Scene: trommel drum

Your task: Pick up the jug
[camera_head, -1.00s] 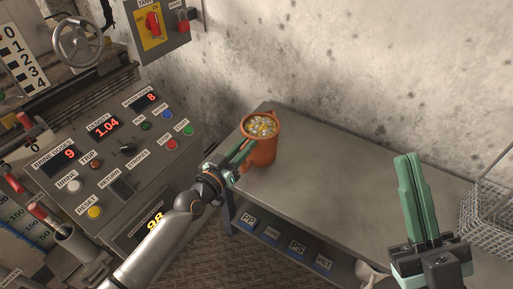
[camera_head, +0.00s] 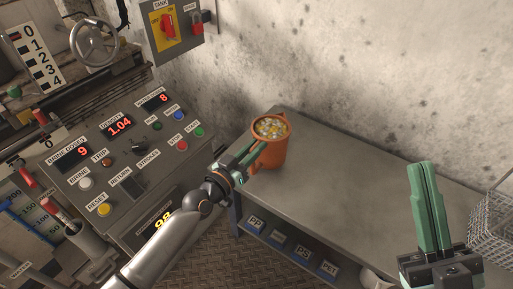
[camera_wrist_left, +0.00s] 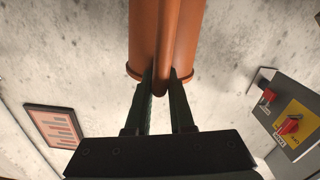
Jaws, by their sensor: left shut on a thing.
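The jug (camera_head: 273,154) is orange-brown, upright and filled with small white and yellow pieces. It is at the left end of the grey bench; I cannot tell whether its base touches the top. My left gripper (camera_head: 251,155) is at its left front side. In the left wrist view, the gripper's dark fingers (camera_wrist_left: 160,85) are on either side of the jug's handle (camera_wrist_left: 164,70), shut on it, with the jug body (camera_wrist_left: 143,35) behind. My right gripper (camera_head: 427,190) is at the right, fingers together, with nothing seen between them.
The grey bench (camera_head: 345,190) has clear room right of the jug. A wire basket (camera_head: 491,230) stands at the right edge. A control panel (camera_head: 125,165) with buttons and displays is at the left. Labels line the bench front. The wall is close behind.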

